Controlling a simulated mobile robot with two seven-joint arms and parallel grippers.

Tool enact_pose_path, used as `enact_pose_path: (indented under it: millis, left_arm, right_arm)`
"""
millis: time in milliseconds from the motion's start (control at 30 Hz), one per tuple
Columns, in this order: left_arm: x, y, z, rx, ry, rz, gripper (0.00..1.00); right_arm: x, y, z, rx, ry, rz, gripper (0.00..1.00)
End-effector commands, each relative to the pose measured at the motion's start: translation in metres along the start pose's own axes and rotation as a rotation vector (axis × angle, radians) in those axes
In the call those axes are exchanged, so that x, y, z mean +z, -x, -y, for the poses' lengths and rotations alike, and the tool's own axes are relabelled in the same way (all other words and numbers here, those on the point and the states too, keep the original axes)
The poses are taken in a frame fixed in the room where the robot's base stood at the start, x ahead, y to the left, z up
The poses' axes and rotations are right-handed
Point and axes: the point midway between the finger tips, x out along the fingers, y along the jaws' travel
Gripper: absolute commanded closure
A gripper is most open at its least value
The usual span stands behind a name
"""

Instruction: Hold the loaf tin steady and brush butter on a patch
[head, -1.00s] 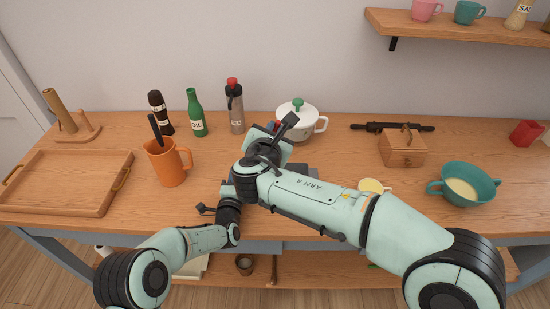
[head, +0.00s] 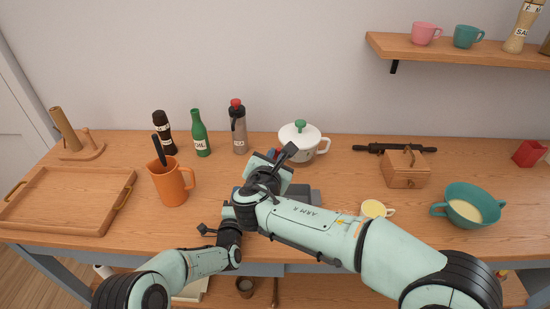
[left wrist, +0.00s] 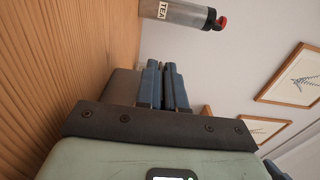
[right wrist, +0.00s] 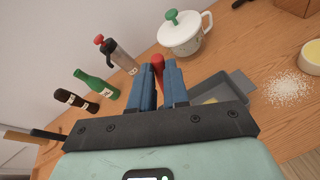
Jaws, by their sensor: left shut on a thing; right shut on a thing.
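The grey loaf tin (head: 304,195) stands on the counter, largely hidden behind my right arm in the head view. The right wrist view shows its tray-like inside (right wrist: 228,92) with a small yellowish spot. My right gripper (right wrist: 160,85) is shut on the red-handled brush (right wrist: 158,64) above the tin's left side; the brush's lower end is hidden. My left gripper (left wrist: 165,85) is shut at a grey-brown wall that looks like the tin (left wrist: 122,87); the contact is mostly hidden. A small cup of yellow butter (head: 373,209) stands right of the tin.
An orange mug (head: 171,186), a wooden tray (head: 70,195) and bottles stand to the left. A white lidded pot (head: 302,142) is behind the grippers. A wooden box (head: 404,169) and teal bowl (head: 466,207) are right. White grains (right wrist: 288,89) lie beside the tin.

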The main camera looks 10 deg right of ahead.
Motion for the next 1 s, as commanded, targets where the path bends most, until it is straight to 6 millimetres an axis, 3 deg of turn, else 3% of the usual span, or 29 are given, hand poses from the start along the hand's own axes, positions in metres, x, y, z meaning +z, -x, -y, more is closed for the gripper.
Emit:
enact_pose_path:
  millis: [100,267,1000]
  left_arm:
    - [0.0,0.0,0.0,0.0,0.0,0.001,1.0]
    - [0.0,0.0,0.0,0.0,0.0,0.001,1.0]
    - [0.0,0.0,0.0,0.0,0.0,0.0,1.0]
  right_arm:
    - [0.008,0.002,-0.002,-0.001,-0.004,0.002,1.0]
    - [0.004,0.001,-0.001,-0.001,-0.001,0.0,1.0]
    - [-0.053,-0.018,0.02,-0.001,0.0,-0.001,1.0]
